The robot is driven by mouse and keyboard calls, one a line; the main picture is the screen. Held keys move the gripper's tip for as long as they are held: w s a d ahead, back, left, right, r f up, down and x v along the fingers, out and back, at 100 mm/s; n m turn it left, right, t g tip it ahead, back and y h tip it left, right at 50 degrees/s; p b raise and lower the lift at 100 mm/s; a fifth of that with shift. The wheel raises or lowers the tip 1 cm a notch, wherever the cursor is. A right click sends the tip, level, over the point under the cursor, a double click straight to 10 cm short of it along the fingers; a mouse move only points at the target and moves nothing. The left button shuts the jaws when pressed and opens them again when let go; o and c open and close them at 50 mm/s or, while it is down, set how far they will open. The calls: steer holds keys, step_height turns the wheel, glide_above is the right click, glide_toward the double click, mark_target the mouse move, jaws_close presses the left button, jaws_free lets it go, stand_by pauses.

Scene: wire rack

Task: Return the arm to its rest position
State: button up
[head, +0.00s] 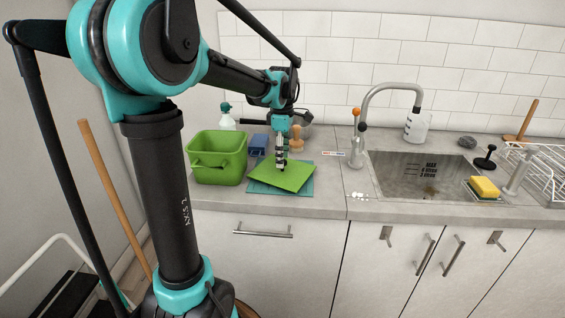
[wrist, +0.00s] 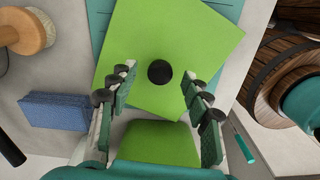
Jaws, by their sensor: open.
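My gripper (head: 281,168) is over the green square (head: 288,177) on the counter, near the green bucket. In the wrist view my gripper (wrist: 160,76) has its two fingers spread wide apart. A round black shape (wrist: 160,72) shows between them against the green square (wrist: 190,40); I cannot tell what it is or whether it touches the square. No held object is seen between the fingers. My arm reaches out over the counter from the left foreground.
A green bucket (head: 218,157) stands left of my gripper, with a blue block (head: 258,142) and a wooden-handled brush (head: 297,138) behind. A teal mat (head: 306,184) lies under the green square. The faucet (head: 357,140) and sink (head: 425,178) are to the right.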

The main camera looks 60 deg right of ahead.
step_height(320, 180, up, 9)
stand_by(0.3)
